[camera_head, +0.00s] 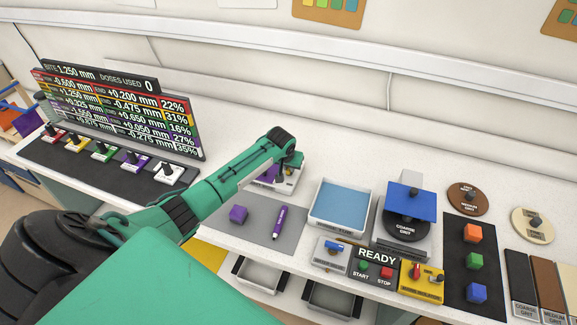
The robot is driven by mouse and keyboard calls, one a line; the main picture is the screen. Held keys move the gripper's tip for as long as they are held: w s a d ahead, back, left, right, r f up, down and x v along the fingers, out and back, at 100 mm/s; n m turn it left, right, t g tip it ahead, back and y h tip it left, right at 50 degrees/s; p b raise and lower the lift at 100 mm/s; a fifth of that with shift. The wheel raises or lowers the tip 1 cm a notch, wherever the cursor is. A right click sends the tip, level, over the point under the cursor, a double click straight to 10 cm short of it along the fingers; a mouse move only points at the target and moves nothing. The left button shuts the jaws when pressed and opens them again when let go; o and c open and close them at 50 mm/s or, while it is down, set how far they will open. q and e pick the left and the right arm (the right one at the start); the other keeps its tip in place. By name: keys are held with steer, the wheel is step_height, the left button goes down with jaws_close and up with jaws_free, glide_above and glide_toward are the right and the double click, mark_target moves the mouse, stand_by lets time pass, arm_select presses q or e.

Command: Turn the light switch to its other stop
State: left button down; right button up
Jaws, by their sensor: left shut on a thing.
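My left arm reaches in from the left over the bench. Its gripper (288,164) is at a small white device (288,184) near the back of the grey mat. The gripper is shut on a part there that its own wrist mostly hides. A purple part and a dark label show beside the fingers. I cannot read a label naming the light switch, and its stop position is hidden or too small to tell. My right gripper is not in view.
A dose display (120,105) stands left.

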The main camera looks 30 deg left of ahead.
arm_select(q)
steer(key=shift+r, duration=0.1)
steer(key=c, duration=1.4)
jaws_free()
steer(key=shift+c, duration=0.2)
steer(key=b+v, duration=0.4)
steer(key=v, duration=0.9)
steer(key=shift+r, duration=0.35)
steer(key=shift+s, duration=0.1)
